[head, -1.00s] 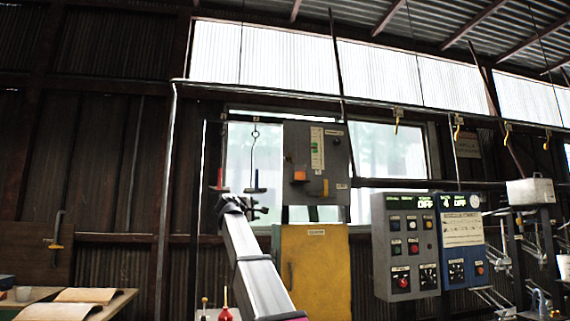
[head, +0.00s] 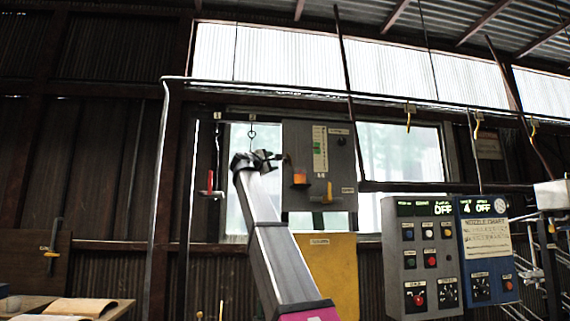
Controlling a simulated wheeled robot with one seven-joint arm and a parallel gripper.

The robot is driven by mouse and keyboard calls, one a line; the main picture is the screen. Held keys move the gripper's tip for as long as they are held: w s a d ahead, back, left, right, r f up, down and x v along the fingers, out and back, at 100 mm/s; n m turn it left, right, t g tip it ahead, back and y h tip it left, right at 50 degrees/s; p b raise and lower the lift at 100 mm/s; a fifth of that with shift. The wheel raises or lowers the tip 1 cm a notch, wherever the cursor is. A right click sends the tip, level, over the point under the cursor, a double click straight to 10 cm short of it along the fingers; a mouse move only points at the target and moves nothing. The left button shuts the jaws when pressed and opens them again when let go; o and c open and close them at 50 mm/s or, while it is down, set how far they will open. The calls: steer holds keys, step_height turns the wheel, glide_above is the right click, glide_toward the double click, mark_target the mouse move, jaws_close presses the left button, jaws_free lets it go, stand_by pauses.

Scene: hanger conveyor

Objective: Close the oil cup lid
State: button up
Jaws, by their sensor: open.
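A small orange cup (head: 300,176) is fixed to the front of a grey wall panel (head: 333,150); I take it for the oil cup. Its lid is too small to make out, so I cannot tell how it stands. My gripper (head: 281,157) is at the end of my raised arm, at the panel's left edge, just up and left of the cup in the picture. It looks empty. The fingers are small and dark, and I cannot tell whether they touch anything.
A yellow lever (head: 328,193) sits right of the cup. A hook (head: 252,134) hangs just above my gripper, and a red-handled tool (head: 210,183) hangs to the left. A yellow cabinet (head: 335,270) stands below; grey and blue control boxes (head: 428,258) are at right.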

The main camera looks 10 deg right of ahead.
mark_target(287, 160)
steer(key=x, duration=0.9)
steer(key=shift+w, duration=0.1)
steer(key=c, duration=0.9)
